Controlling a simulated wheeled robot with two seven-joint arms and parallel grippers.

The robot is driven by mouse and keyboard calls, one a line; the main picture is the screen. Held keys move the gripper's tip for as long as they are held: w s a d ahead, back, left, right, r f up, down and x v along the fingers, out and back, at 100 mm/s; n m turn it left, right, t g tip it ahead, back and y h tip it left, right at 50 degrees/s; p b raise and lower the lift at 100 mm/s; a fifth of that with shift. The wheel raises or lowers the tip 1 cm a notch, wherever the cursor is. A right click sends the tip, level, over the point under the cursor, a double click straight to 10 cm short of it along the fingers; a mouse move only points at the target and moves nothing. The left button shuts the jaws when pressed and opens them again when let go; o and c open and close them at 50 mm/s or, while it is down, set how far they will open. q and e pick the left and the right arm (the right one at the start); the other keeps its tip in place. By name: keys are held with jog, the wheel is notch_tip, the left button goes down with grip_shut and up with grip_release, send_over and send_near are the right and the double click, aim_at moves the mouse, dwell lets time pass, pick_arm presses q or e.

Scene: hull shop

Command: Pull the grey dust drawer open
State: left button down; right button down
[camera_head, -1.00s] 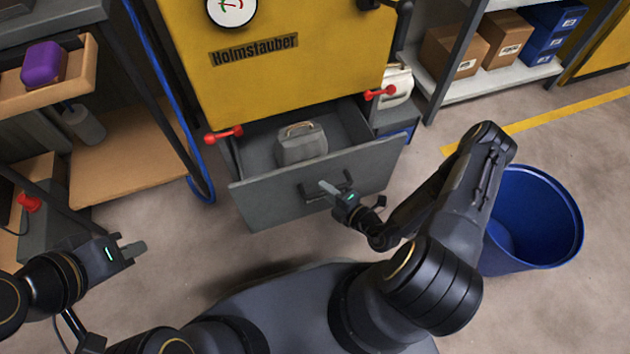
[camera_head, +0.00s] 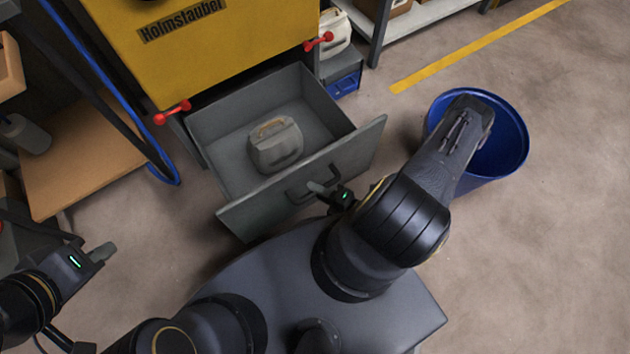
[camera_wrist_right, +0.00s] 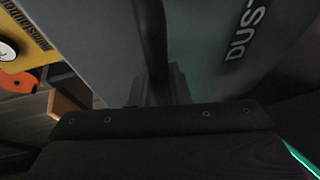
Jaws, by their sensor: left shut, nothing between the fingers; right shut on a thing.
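The grey dust drawer (camera_head: 345,160) stands well out of the yellow machine (camera_head: 215,50) in the head view. A grey bag with a tan handle (camera_head: 275,146) sits inside it. My right gripper (camera_head: 322,190) is shut on the black drawer handle (camera_head: 297,188) at the drawer's front. In the right wrist view the dark handle bar (camera_wrist_right: 152,50) runs down to the jaws, in front of the grey drawer front (camera_wrist_right: 215,50). My left gripper (camera_head: 100,252) is shut and empty, away from the drawer at the lower left.
Two red latches (camera_head: 172,112) flank the drawer opening. A blue bin (camera_head: 500,140) stands at the right beside my right arm. A wooden bench (camera_head: 75,160) and blue hose (camera_head: 160,165) are at the left. Floor is clear at the lower right.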

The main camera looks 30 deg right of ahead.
jog(key=c, duration=1.4)
grip_release()
jog(key=shift+o, duration=0.2)
jog(key=shift+d, duration=0.1)
jog(key=p+v, duration=0.2)
jog(key=v, duration=0.5)
jog(key=shift+s, duration=0.3)
jog(key=shift+d+r, duration=0.1)
